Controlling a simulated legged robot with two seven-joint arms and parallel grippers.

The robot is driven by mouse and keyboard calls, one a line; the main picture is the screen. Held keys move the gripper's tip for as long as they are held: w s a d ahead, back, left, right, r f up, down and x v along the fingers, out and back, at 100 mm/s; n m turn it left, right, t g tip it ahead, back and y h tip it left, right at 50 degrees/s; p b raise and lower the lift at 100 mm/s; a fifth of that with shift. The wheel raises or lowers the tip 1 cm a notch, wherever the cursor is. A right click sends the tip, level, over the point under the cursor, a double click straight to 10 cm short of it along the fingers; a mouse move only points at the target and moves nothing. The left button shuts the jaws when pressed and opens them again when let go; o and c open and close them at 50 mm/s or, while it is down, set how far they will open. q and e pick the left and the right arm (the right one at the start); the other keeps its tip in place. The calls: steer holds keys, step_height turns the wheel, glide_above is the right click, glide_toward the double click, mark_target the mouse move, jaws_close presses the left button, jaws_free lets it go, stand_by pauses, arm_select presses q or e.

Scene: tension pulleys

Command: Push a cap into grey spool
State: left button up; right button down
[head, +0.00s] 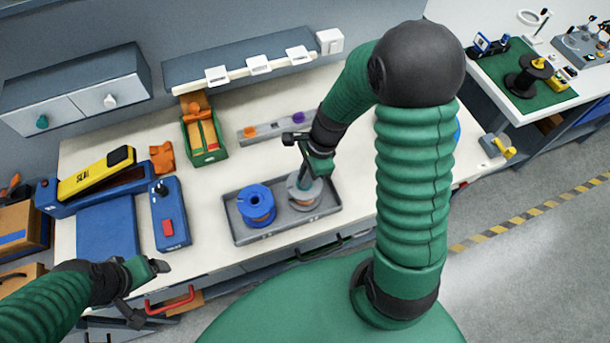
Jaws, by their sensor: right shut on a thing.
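The grey spool (304,200) stands upright in the right part of a grey tray and carries copper-coloured winding. My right gripper (303,178) reaches down onto the top centre of this spool, its jaws shut on a small piece that is mostly hidden, seemingly the cap. I cannot tell how deep the cap sits in the spool. A blue spool (257,205) stands beside it in the left part of the tray. My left gripper (146,290) is open and empty at the table's front edge, far left of the tray.
The grey tray (238,233) lies near the table's front edge. A blue device with a red button (168,222), a yellow sealer (95,174) and a green bin (205,145) stand left. A grey rail (262,131) lies behind the tray.

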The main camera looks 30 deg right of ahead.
steer(key=shift+s+f, duration=0.15)
steer(key=c, duration=1.4)
jaws_free()
steer(key=shift+c, duration=0.2)
steer(key=w+v, duration=0.1)
steer(key=v, duration=1.5)
steer(key=shift+s+d+r+p, duration=0.25)
steer(key=shift+r+p, duration=0.15)
steer(key=shift+p, duration=0.05)
steer(key=s+a+f+n+t+h, duration=0.1)
steer(key=a+f+n, duration=0.8)
steer(key=n, duration=1.1)
steer(key=shift+s+f+n+t+h+b, duration=0.25)
steer(key=shift+s+t+h+b, duration=0.2)
steer(key=shift+s+h, duration=0.6)
